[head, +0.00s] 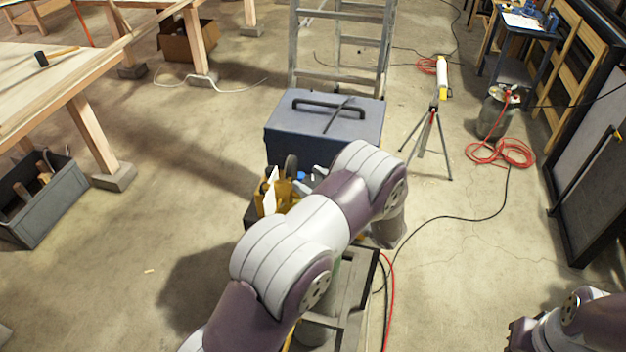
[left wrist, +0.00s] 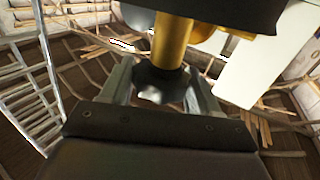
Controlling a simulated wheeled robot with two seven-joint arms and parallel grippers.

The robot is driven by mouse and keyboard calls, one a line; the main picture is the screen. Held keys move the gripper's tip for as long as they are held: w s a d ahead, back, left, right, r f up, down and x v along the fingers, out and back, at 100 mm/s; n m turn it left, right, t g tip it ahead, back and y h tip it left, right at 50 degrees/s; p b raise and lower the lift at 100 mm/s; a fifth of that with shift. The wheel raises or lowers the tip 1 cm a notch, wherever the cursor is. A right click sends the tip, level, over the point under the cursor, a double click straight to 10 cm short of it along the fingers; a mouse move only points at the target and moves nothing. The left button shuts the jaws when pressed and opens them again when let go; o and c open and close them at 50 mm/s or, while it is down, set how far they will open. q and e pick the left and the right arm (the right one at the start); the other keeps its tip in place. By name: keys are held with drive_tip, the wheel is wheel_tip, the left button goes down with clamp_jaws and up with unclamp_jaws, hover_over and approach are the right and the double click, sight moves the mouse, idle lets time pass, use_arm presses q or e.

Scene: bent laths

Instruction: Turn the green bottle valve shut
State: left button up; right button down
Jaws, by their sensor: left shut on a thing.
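In the left wrist view a dark, lobed valve handwheel (left wrist: 152,84) sits between the two fingers of my left gripper (left wrist: 158,92), which is shut on it. A brass-coloured stem (left wrist: 174,42) rises from the wheel, and a white tag (left wrist: 250,62) hangs to the right. In the head view my left arm covers most of the bottle and the grip. Brass-coloured fittings (head: 284,192) and the white tag (head: 270,190) show just left of the arm. A small green patch, perhaps the bottle, shows below the arm. My right gripper is not visible; only right arm links show at lower right.
A dark blue case (head: 322,122) stands right behind the fittings. A stepladder (head: 340,45), tripod (head: 432,130) and grey tank (head: 495,112) with a red hose (head: 500,152) stand farther back. A toolbox (head: 45,205) is at left. Floor between is open.

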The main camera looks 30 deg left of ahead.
use_arm(q)
drive_tip(key=m+t+h, duration=0.2)
drive_tip(key=m+t, duration=0.1)
drive_tip(key=t, duration=0.2)
drive_tip(key=shift+m, duration=0.3)
drive_tip(key=m+t+h, duration=0.2)
drive_tip(key=t, duration=0.1)
drive_tip(key=shift+a+m+t+h, duration=0.1)
drive_tip(key=shift+m+t+h, duration=0.2)
drive_tip(key=shift+m+h, duration=0.1)
drive_tip(key=m+t+h+b, duration=0.1)
drive_tip(key=m+t+h, duration=0.1)
drive_tip(key=h, duration=0.1)
drive_tip(key=m+t+h+b, duration=0.1)
drive_tip(key=m+t+h, duration=0.1)
drive_tip(key=m+h, duration=0.1)
drive_tip(key=shift+h, duration=0.4)
drive_tip(key=shift+m+t+h+b, duration=0.5)
drive_tip(key=shift+m+h, duration=0.7)
drive_tip(key=shift+h, duration=0.6)
drive_tip(key=shift+r+h, duration=0.1)
drive_tip(key=shift+h, duration=0.2)
drive_tip(key=o, duration=0.9)
drive_tip(key=shift+o, duration=0.2)
